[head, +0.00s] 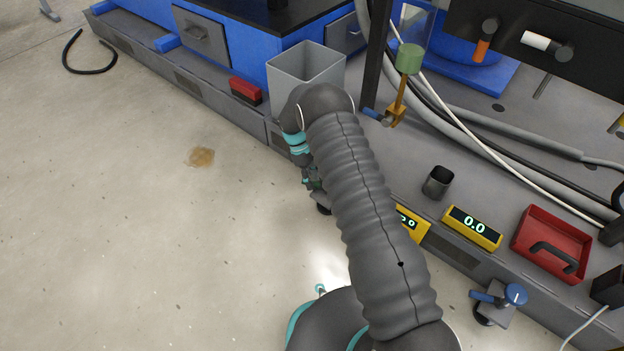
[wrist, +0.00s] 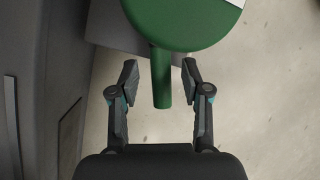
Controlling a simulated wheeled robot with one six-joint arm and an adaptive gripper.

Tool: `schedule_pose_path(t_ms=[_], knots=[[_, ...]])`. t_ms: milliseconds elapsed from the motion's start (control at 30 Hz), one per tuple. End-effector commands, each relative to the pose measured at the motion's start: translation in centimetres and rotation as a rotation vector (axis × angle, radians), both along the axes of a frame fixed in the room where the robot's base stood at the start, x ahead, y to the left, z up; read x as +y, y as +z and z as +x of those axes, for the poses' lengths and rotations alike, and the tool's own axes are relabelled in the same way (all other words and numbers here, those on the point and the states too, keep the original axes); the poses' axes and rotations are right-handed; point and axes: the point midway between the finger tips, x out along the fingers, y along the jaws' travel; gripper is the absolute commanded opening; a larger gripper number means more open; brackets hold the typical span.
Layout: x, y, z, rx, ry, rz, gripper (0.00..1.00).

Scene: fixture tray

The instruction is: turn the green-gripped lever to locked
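My gripper (head: 314,187) is low beside the bench's front edge, well to the left of and below that lever, and mostly hidden by my arm. In the wrist view my gripper (wrist: 162,78) is open. A green disc (wrist: 178,25) with a narrow green bar (wrist: 161,78) lies ahead. The bar is between the fingers, with a gap on each side. I cannot make out this piece clearly in the head view.
Levers with an orange grip (head: 482,48) and a white grip (head: 536,40) are on the dark panel to the right. A grey bin (head: 305,65), a dark cup (head: 438,183), a yellow display (head: 472,228) and a red tray (head: 550,245) stand along the bench. Floor at left is mostly clear.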

Motion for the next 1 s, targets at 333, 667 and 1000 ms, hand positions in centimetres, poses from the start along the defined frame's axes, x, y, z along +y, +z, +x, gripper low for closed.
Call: schedule_pose_path(t_ms=[333,667,1000], knots=[[0.2,0.6,0.2,0.001,0.001,-0.001,0.47],[1.8,5.8,2.2,-0.003,0.002,0.0,0.47],[3.1,10.2,3.7,0.001,0.001,-0.001,0.47]])
